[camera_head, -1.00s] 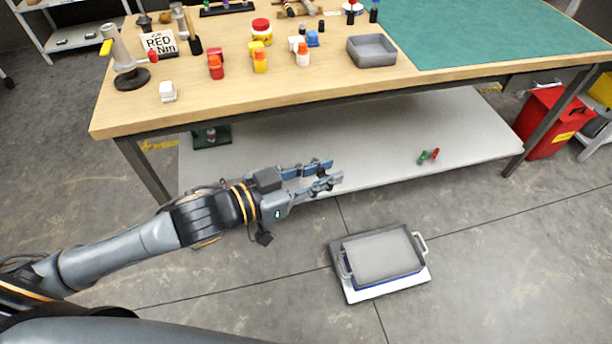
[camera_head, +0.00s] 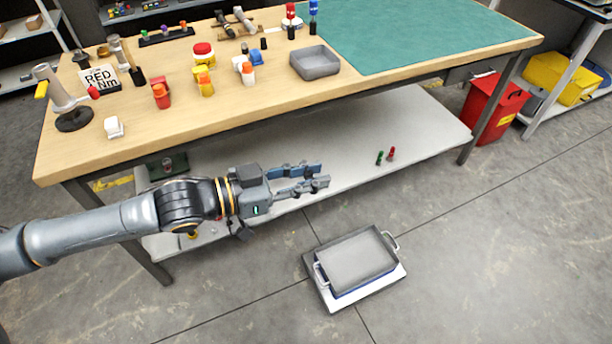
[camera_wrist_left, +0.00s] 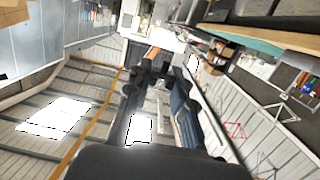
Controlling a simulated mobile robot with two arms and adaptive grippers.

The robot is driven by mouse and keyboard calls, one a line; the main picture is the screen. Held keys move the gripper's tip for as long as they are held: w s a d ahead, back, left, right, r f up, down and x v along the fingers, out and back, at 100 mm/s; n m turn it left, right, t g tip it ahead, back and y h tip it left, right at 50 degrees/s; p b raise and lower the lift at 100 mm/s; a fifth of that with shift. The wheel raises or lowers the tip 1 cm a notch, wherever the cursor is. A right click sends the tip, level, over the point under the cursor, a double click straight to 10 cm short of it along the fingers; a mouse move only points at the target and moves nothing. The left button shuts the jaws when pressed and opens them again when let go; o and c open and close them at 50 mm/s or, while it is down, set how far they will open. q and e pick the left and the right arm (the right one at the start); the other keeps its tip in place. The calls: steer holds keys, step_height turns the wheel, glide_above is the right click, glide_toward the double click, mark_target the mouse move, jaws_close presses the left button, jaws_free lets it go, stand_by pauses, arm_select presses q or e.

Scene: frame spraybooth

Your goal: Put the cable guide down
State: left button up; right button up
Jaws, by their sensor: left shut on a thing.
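My left gripper (camera_head: 318,177) reaches in from the left, in front of the workbench (camera_head: 240,118) and above the edge of its lower shelf in the picture. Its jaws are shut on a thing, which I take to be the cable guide. The held piece is too small and too much covered by the fingers to make out its shape. In the left wrist view the dark fingers (camera_wrist_left: 163,72) reach away from the camera, with a blue-grey strip along the right one. My right gripper is not in view.
A grey tray on a white base (camera_head: 358,262) sits on the floor, right of and below the gripper. The bench top holds a grey bin (camera_head: 316,64), a green mat (camera_head: 420,35) and several bottles. A red container (camera_head: 495,108) stands right. Open floor lies right.

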arm_select(q)
steer(key=shift+s+m+g, duration=0.1)
steer(key=shift+m+g, duration=0.3)
steer(key=shift+a+h, duration=0.1)
steer(key=shift+h, duration=0.2)
steer(key=shift+a+m+g, duration=0.3)
steer(key=shift+g, duration=0.1)
steer(key=shift+s+a+r+m+g+h, duration=0.15)
steer(key=shift+a+m+g+h, duration=0.4)
steer(key=shift+m+g, duration=0.5)
steer(key=shift+s+a+m+g, duration=0.25)
steer(key=shift+a+m+g, duration=0.3)
steer(key=shift+g, duration=0.7)
